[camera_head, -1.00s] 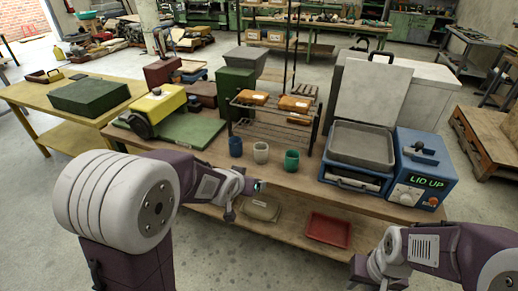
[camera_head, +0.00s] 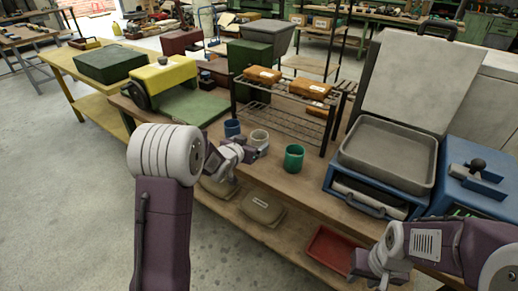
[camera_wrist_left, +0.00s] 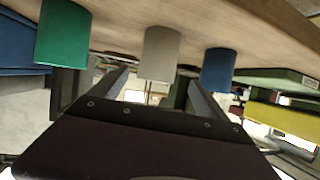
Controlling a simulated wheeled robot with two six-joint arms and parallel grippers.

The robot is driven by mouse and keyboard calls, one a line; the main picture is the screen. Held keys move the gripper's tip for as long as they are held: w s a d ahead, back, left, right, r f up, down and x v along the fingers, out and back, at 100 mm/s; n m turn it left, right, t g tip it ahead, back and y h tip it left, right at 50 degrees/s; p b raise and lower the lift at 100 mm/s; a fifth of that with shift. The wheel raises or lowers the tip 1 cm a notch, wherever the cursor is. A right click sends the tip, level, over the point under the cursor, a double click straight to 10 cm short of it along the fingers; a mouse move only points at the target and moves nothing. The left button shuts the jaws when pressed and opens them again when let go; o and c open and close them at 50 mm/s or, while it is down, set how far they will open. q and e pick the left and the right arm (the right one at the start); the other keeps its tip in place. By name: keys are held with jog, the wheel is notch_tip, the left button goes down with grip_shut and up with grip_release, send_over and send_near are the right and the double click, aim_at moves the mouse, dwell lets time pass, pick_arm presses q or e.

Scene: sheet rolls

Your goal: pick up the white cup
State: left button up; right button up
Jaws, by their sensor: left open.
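The white cup (camera_head: 259,137) stands on the wooden bench between a blue cup (camera_head: 232,128) and a green cup (camera_head: 293,158). My left gripper (camera_head: 250,154) is at the near side of the white cup and partly covers its lower part. In the left wrist view, which is upside down, the white cup (camera_wrist_left: 160,52) appears between the lines of the two open fingers (camera_wrist_left: 158,80). The blue cup (camera_wrist_left: 218,68) and green cup (camera_wrist_left: 62,36) are outside the fingers.
A wire rack (camera_head: 290,110) with orange packages stands behind the cups. A blue machine with a grey tray (camera_head: 388,158) is to the right. A yellow machine (camera_head: 160,84) is to the left. A red tray (camera_head: 330,250) lies on the lower shelf.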

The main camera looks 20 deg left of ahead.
aim_at(262, 138)
pick_arm(q)
jog(key=x, duration=0.9)
jog(key=shift+w+d+f+b, duration=0.2)
jog(key=shift+d+b, duration=0.05)
jog(key=shift+b, duration=0.15)
jog(key=shift+s+r, duration=0.1)
jog(key=shift+s, duration=0.05)
jog(key=shift+c, duration=1)
jog(key=c, duration=1.3)
